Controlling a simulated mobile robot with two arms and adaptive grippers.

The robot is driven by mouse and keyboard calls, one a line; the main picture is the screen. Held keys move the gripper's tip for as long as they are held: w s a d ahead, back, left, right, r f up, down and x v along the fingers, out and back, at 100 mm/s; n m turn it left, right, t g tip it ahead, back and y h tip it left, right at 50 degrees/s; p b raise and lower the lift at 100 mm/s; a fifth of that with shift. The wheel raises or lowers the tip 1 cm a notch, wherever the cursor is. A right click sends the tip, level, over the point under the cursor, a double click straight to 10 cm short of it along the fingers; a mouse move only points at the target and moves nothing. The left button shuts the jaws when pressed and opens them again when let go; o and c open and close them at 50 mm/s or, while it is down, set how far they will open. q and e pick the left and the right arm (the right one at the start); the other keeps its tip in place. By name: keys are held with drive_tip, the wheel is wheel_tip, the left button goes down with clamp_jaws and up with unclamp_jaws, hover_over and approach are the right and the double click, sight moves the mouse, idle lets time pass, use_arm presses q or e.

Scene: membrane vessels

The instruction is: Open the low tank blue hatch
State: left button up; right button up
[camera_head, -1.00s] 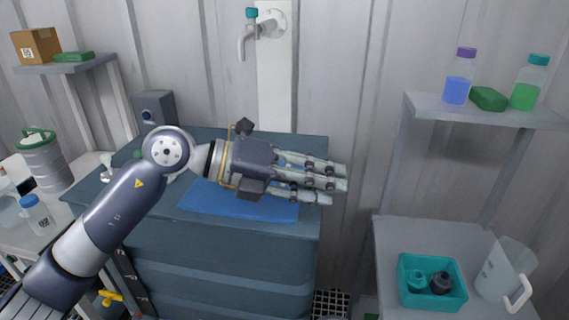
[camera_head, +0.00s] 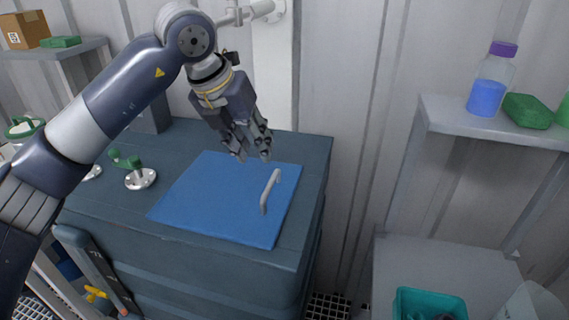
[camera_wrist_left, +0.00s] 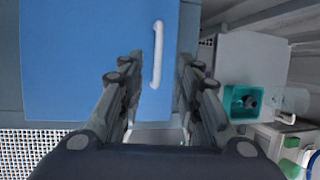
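The blue hatch (camera_head: 225,196) lies flat and closed on top of the low dark blue-grey tank (camera_head: 296,255). Its grey-white bar handle (camera_head: 269,191) stands up near the right side of the hatch. My left gripper (camera_head: 258,156) points down above the back part of the hatch, a little behind and left of the handle, and holds nothing. In the left wrist view the gripper (camera_wrist_left: 161,80) has its fingers spread apart, with the handle (camera_wrist_left: 157,54) seen between them and apart from them. The hatch (camera_wrist_left: 85,60) fills the upper left there. My right gripper is not visible.
A green-handled valve (camera_head: 137,172) stands on the tank left of the hatch. A tap (camera_head: 250,12) hangs on the wall behind my arm. At the right, a shelf (camera_head: 455,118) holds a purple-capped bottle (camera_head: 487,80), above a table with a teal bin (camera_head: 428,304).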

sight(271, 179)
use_arm(q)
drive_tip(key=p+x, duration=0.1)
drive_tip(key=x, duration=0.7)
drive_tip(key=shift+f+p, duration=0.35)
drive_tip(key=shift+f, duration=0.1)
drive_tip(key=shift+w+d+f, duration=0.1)
drive_tip(key=shift+f, duration=0.25)
drive_tip(key=shift+w+f, duration=0.1)
drive_tip(key=shift+f, duration=0.2)
drive_tip(key=c, duration=0.6)
clamp_jaws()
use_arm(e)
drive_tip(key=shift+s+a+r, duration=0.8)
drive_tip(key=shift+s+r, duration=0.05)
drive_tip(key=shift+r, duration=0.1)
